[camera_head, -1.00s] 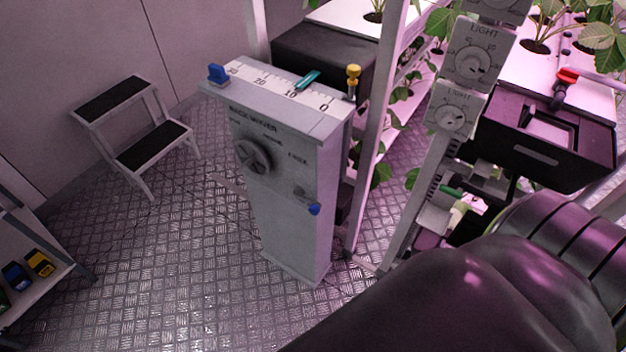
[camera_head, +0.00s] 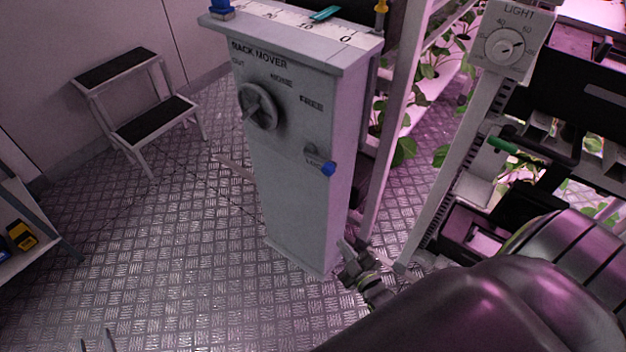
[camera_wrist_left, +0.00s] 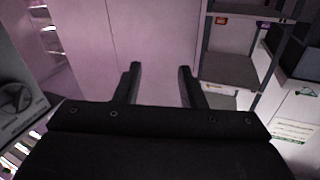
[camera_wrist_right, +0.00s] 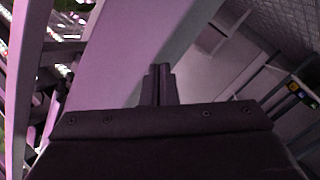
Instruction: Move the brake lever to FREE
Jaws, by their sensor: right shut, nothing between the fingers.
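The brake lever (camera_head: 327,168) has a blue knob and sits low on the right of the grey rack mover cabinet's (camera_head: 290,190) front. It points down and right, beside a lower label too small to read surely. The FREE label (camera_head: 311,103) is above it. My right gripper (camera_head: 347,250) is shut and empty, below the lever near the cabinet's lower right edge, apart from the knob. Its closed fingers show in the right wrist view (camera_wrist_right: 160,84). My left gripper (camera_head: 98,342) is open and empty at the bottom left; its spread fingers show in the left wrist view (camera_wrist_left: 158,85).
A handwheel (camera_head: 258,106) is on the cabinet front, left of the lever. A rack post (camera_head: 392,120) stands close on the cabinet's right. A step stool (camera_head: 140,100) stands at the left. The metal floor (camera_head: 170,250) before the cabinet is clear.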

